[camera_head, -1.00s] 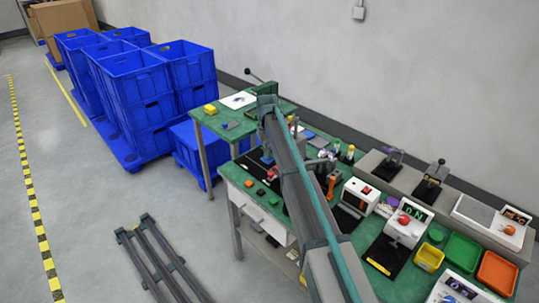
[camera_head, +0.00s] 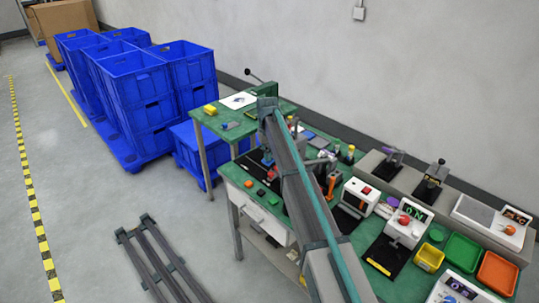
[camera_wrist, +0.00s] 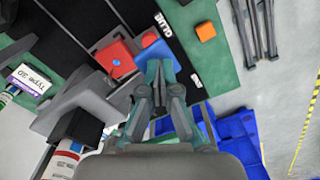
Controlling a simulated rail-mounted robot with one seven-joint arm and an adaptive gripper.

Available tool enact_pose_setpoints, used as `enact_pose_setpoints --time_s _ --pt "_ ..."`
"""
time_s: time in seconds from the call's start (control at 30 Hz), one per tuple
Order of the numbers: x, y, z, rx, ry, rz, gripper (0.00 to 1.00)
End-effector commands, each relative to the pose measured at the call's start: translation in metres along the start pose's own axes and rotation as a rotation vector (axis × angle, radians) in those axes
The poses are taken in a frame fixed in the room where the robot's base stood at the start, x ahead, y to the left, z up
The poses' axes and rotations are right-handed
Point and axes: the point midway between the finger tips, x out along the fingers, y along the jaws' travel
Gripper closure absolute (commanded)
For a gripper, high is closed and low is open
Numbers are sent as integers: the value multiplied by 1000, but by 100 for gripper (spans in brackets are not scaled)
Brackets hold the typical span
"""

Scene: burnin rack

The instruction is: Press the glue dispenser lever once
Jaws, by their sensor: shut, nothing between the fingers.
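In the wrist view my gripper (camera_wrist: 160,75) is shut, with nothing between its fingertips. The fingertips are beside a red block (camera_wrist: 117,58) with a small blue round spot on it, and appear close to its edge. I cannot tell whether they touch it. A grey angular part (camera_wrist: 95,105) is left of the fingers and may belong to the dispenser. I cannot clearly identify the glue dispenser lever. A black base (camera_wrist: 178,42) with white lettering runs past the red block.
An orange block (camera_wrist: 206,31) lies on the green bench top (camera_wrist: 235,75). A bottle labelled Type 2D (camera_wrist: 30,80) is at the left of the wrist view. In the head view, a box with a red button (camera_head: 361,197) and coloured trays (camera_head: 462,250) are right of my arm.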

Motion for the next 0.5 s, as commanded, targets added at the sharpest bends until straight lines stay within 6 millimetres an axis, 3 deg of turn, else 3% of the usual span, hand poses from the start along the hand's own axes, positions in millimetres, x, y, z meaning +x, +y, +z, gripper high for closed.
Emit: enact_pose_setpoints --time_s 0.5 --pt "-16 0 0 0 1 1 100"
